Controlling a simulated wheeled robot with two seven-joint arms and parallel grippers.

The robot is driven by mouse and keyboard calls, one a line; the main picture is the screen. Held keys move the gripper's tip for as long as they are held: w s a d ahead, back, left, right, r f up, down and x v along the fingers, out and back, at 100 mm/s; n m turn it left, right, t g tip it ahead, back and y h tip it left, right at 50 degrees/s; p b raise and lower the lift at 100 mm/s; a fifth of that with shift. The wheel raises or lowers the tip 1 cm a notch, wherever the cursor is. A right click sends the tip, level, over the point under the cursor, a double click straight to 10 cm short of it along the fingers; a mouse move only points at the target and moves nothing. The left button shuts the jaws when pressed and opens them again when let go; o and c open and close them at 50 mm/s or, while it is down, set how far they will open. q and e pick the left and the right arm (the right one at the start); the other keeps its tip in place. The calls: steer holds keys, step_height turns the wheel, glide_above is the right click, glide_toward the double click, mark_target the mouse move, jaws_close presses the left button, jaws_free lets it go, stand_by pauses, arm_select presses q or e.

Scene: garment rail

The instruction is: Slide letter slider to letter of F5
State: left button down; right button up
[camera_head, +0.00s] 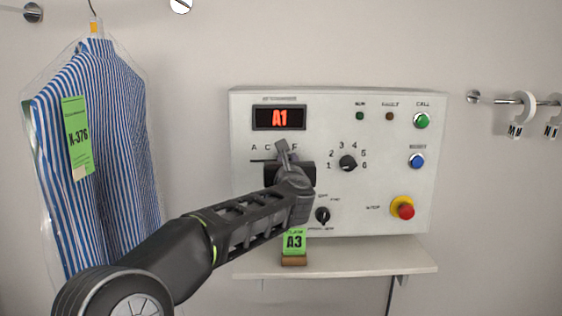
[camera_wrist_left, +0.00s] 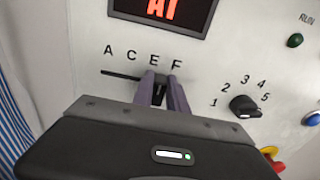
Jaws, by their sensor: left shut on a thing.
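The letter slider's dark knob (camera_wrist_left: 159,94) sits in a horizontal slot (camera_wrist_left: 120,73) under the letters A, C, E, F on the control panel (camera_head: 385,130). My left gripper (camera_wrist_left: 162,88) is shut on the knob, with one finger on each side. In the wrist view the knob is below the E and F end of the row; the fingers hide which letter it lines up with. In the head view my left gripper (camera_head: 284,150) covers most of the slider. The red display (camera_head: 279,117) reads A1. My right gripper is not in view.
A number dial (camera_head: 347,163) marked 1 to 6 is right of the slider, with another black knob (camera_head: 322,215) below. A red stop button (camera_head: 403,207) is lower right. A green A3 tag (camera_head: 294,243) stands on the shelf (camera_head: 375,258). A bagged striped shirt (camera_head: 110,150) hangs left.

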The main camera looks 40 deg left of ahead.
arm_select(q)
steer(key=shift+w+d, duration=0.7)
steer(key=shift+d, duration=0.3)
steer(key=c, duration=1.8)
jaws_free()
steer(key=o, duration=0.5)
steer(key=shift+w+d, duration=0.1)
steer(key=shift+d, duration=0.05)
steer(key=shift+c, duration=0.2)
steer(key=b+v, duration=0.2)
steer(key=v, duration=0.5)
steer(key=shift+s+d, duration=0.2)
steer(key=shift+s, duration=0.15)
